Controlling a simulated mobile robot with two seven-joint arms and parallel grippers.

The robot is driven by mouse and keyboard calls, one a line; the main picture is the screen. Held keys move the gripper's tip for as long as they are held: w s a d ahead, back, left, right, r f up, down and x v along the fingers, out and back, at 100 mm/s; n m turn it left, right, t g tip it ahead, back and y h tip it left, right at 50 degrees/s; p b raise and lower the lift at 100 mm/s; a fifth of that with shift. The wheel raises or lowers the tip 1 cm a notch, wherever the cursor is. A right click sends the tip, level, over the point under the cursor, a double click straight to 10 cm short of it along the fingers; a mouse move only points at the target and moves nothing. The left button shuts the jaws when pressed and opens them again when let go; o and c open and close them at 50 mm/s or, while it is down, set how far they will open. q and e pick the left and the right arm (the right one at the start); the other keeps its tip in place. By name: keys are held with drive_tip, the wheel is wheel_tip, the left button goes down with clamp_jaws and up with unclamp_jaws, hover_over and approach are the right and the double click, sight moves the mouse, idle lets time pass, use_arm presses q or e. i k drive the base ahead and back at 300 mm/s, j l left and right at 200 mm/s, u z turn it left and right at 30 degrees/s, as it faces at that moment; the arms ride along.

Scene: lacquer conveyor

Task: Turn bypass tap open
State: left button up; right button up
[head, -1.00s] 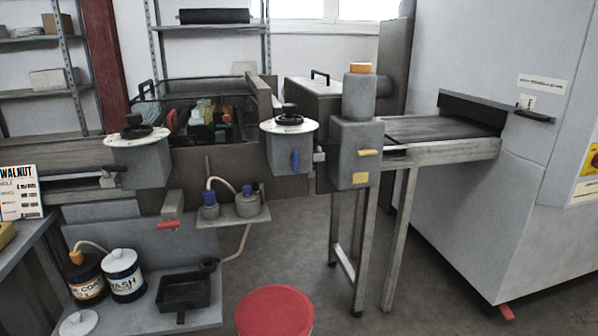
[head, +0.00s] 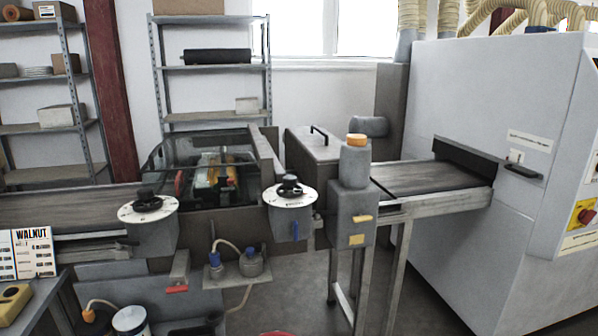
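A small red-handled lever (head: 178,288) hangs on the front of the machine below the left dial unit (head: 152,228). A blue lever (head: 295,231) points straight down on the front of the right dial unit (head: 290,215). No label is readable, so I cannot tell which of these is the bypass tap. Two small pots with blue tops (head: 216,268) stand on a shelf between the levers, with a pale hose running to them. Neither of my grippers is in view.
A conveyor (head: 60,208) runs along the left. A grey post (head: 352,215) with yellow tabs stands right of the dials. A large white machine (head: 475,120) fills the right. A red lid (head: 277,334) barely shows at the bottom edge. Floor is open right of centre.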

sight(360, 218)
drive_tip(key=i+l, duration=0.1)
drive_tip(key=l, duration=0.3)
drive_tip(key=i+l, duration=0.1)
drive_tip(key=l, duration=0.25)
drive_tip(key=i+l, duration=0.1)
drive_tip(key=l, duration=0.3)
drive_tip(key=i+l, duration=0.1)
drive_tip(key=l, duration=0.25)
